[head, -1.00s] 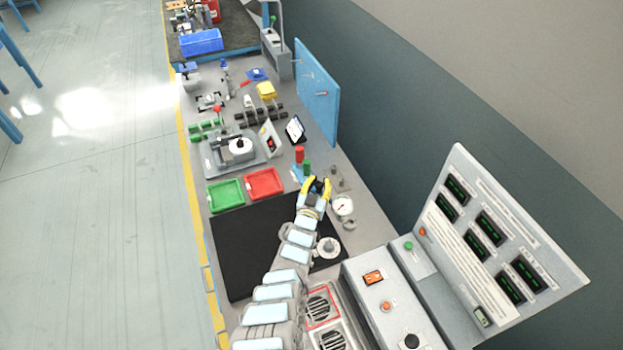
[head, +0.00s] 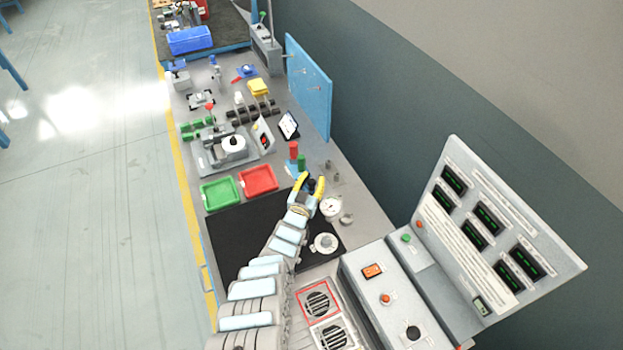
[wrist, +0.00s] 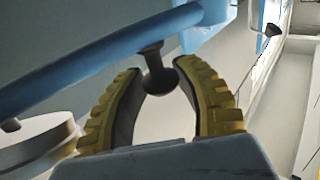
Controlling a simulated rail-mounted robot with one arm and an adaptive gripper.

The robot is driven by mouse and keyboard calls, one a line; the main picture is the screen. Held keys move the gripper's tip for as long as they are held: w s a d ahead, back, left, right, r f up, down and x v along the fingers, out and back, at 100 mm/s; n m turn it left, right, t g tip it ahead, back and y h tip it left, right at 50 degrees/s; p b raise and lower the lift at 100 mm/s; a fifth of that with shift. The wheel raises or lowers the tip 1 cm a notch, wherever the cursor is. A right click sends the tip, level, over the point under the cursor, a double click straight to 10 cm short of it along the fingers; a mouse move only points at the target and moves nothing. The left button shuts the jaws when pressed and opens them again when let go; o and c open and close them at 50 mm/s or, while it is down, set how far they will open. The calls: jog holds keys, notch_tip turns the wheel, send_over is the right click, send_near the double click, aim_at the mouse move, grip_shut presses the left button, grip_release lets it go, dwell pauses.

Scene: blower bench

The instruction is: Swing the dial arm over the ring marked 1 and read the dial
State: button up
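The dial (head: 331,206) is a round white gauge on the right part of the bench in the head view; its reading is too small to make out. In the wrist view a blue bar (wrist: 90,75), apparently the dial arm, crosses the upper left. A dark knob (wrist: 160,79) hangs from it. The pale round body at lower left (wrist: 35,140) may be the dial's housing. My gripper (head: 311,184) is just left of the dial. Its yellow fingers (wrist: 160,70) are apart on either side of the knob, with a gap visible. I cannot make out a ring marked 1.
Red and green posts (head: 293,152) stand just behind my gripper. Small grey pegs (head: 337,178) are to its right. A pale round knobbed piece (head: 325,244) sits at the black mat's (head: 238,240) right edge. Red (head: 257,179) and green (head: 220,192) trays lie left. A control console (head: 385,290) stands in front.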

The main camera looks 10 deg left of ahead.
jog(key=o, duration=0.4)
jog(key=shift+s+d, duration=0.1)
jog(key=shift+d, duration=0.1)
jog(key=shift+a, duration=0.1)
jog(key=shift+s+a, duration=0.1)
